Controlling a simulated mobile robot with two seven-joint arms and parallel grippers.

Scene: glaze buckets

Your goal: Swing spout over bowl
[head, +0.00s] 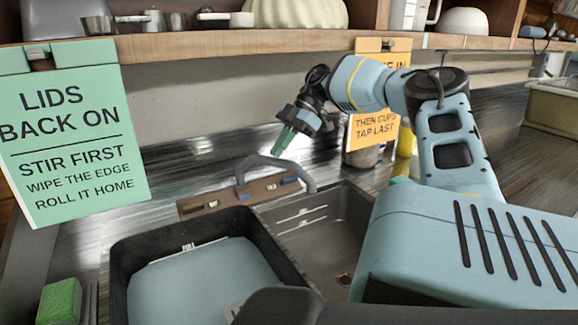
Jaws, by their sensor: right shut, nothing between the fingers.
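The grey curved spout (273,162) arches over a brown tap block (238,195) with small blue marks, at the back of the sink. Its right end hangs by the back edge of the right sink bowl (318,222), which is bare and grey with white marks on its wall. My right gripper (284,141) reaches in from the right. Its green fingers are shut and empty, pointing down just above the spout's arch; I cannot tell whether they touch it. My left gripper is not in view.
A black-rimmed tub (128,262) with a pale blue-grey inside fills the left of the sink. A green sponge (60,302) lies at the lower left. A green sign (75,135) and an orange sign (372,128) hang from the shelf (200,43). A metal pot stands behind my right arm.

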